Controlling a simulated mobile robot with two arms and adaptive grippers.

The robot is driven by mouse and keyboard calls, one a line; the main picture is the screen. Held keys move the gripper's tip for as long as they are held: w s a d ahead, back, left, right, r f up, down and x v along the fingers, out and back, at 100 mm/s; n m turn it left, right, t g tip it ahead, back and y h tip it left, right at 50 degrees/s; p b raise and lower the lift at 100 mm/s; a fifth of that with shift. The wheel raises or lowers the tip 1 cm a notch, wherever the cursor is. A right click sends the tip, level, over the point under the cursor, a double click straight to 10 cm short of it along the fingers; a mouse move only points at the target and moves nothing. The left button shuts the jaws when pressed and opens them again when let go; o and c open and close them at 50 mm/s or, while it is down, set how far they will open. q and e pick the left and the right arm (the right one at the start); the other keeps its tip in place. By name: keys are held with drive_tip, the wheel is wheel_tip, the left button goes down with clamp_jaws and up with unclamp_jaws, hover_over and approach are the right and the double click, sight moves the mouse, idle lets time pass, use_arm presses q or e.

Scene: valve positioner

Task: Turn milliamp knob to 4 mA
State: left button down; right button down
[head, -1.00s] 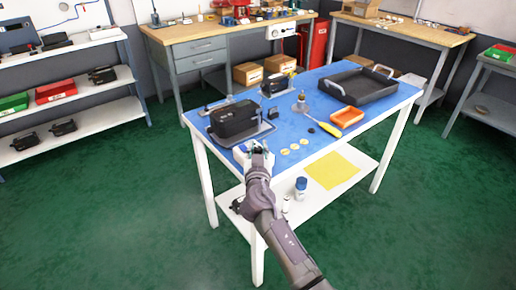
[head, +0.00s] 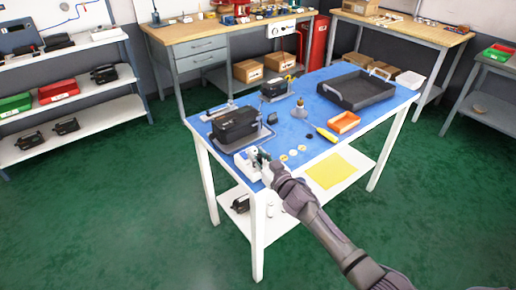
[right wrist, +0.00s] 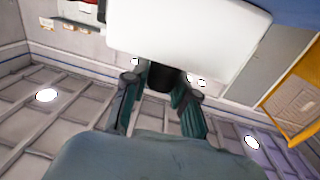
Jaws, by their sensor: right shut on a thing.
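A small white box (head: 246,161) stands at the near left corner of the blue-topped table (head: 324,149). My right gripper (head: 265,163) is at this box's right side. In the right wrist view, a white panel (right wrist: 190,35) fills the upper middle, and a black knob (right wrist: 164,78) sticks out below it. The fingers of my right gripper (right wrist: 158,84) are on both sides of the knob and shut on it. The knob's scale and any reading cannot be made out. My left gripper is in neither view.
A black positioner-like unit (head: 235,124) stands just behind the white box. Pale discs (head: 293,153), a yellow screwdriver (head: 326,134), an orange tray (head: 344,122) and a large black tray (head: 357,90) lie farther right. Green floor is open around the table.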

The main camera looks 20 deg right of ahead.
drive_tip(key=n+y, duration=0.2)
drive_tip(key=shift+d+r+g+y, duration=0.2)
drive_tip(key=shift+g+y, duration=0.1)
drive_tip(key=shift+g, duration=0.1)
drive_tip(key=shift+f+n+g+y, duration=0.15)
drive_tip(key=shift+n+g+y, duration=0.25)
drive_tip(key=shift+y, duration=0.3)
use_arm(q)
drive_tip(key=shift+b, duration=0.4)
use_arm(e)
drive_tip(key=shift+a+n+g+y, duration=0.1)
drive_tip(key=shift+n+g+y, duration=1)
drive_tip(key=shift+y, duration=0.5)
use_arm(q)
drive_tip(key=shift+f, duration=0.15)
use_arm(e)
drive_tip(key=shift+n, duration=0.3)
drive_tip(key=c, duration=0.9)
unclamp_jaws()
drive_tip(key=v, duration=1.2)
